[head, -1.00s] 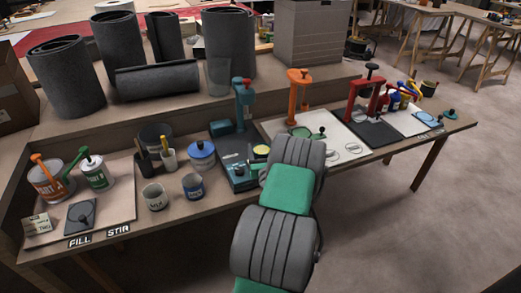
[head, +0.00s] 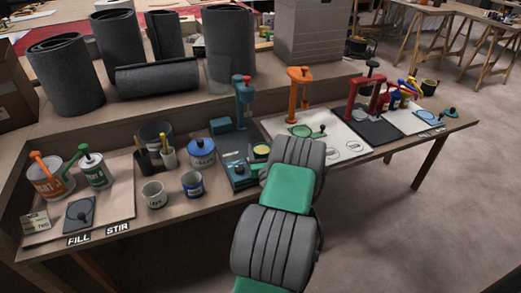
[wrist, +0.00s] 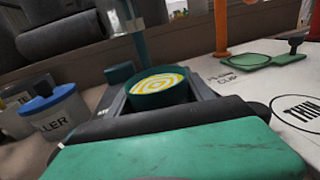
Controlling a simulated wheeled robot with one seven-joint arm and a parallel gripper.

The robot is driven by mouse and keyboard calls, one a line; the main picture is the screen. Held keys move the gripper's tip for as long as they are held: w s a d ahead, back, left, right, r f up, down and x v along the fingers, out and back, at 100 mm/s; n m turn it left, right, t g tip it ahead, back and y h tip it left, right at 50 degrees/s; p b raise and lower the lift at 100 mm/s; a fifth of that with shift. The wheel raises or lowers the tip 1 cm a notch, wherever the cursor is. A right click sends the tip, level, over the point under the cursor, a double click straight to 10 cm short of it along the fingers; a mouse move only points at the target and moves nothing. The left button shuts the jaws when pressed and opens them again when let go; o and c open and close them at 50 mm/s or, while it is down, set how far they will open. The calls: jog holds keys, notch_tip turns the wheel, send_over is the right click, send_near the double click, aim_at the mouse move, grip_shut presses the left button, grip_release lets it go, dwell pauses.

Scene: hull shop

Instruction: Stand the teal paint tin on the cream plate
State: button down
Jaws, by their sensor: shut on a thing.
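The teal paint tin (wrist: 158,88) has a yellow-and-white swirled top and stands upright in the middle of the wrist view. Its top also shows in the head view (head: 261,150), beside my arm at the teal stand (head: 238,172). My gripper (wrist: 160,100) is shut on the tin, with dark jaw parts on either side. The tin's lower part is hidden, so I cannot tell whether it touches the stand. I cannot single out a cream plate; a pale board (head: 335,143) with printed rings lies to the right.
An orange stand (head: 298,92) and a green plate with a black knob (wrist: 250,60) are on the pale board. A red stand (head: 368,95) is farther right. A blue-lidded pot (head: 201,152) and two small cups are left. Grey rolls stand behind.

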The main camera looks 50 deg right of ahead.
jog(key=shift+f, duration=0.3)
